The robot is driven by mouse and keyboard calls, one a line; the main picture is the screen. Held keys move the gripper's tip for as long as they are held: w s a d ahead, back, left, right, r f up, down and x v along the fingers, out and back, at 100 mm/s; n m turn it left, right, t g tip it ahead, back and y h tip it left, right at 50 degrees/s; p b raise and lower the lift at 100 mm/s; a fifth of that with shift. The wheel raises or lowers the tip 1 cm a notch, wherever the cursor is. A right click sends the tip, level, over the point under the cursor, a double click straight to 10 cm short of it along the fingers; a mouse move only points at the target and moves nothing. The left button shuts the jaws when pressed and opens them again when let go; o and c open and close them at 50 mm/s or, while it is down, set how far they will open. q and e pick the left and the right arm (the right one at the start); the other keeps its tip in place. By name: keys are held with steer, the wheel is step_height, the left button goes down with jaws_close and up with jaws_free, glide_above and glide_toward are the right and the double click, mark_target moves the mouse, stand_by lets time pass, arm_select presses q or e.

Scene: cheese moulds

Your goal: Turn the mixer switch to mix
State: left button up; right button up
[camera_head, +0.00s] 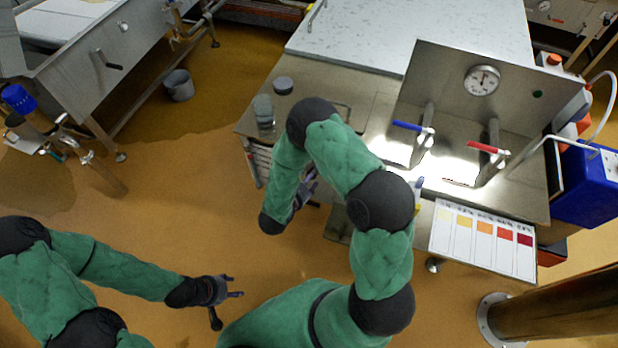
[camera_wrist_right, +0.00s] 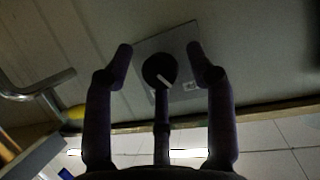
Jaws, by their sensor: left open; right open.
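The mixer switch, a round black knob (camera_wrist_right: 157,69) with a white pointer mark, sits on a square grey plate (camera_wrist_right: 186,84) in the right wrist view. Its mark slants toward the lower right. My right gripper (camera_wrist_right: 159,50) is open, with its two outer fingertips either side of the knob and its middle finger below it; I cannot tell whether any finger touches. In the head view my right gripper (camera_head: 308,186) is partly hidden by its own arm near the table's left side, and the switch is not visible. My left gripper (camera_head: 234,288) is open and empty over the floor.
The steel table (camera_head: 345,78) carries a gauge panel (camera_head: 425,75) with blue (camera_head: 412,127) and red (camera_head: 486,148) valve handles. A colour chart (camera_head: 484,238) is at its front edge. A post (camera_head: 560,310) stands at right. The floor around my left gripper is clear.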

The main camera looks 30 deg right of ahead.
steer(key=c, duration=1.1)
steer(key=shift+s, duration=0.1)
steer(key=shift+s+f+m+t+y+b, duration=0.15)
steer(key=shift+m+t+y+b, duration=0.9)
steer(key=shift+m, duration=0.9)
steer(key=shift+s+f+m+t+y+b, duration=0.1)
steer(key=shift+m+t+y+b, duration=0.9)
steer(key=shift+m, duration=0.95)
steer(key=shift+t+h, duration=0.25)
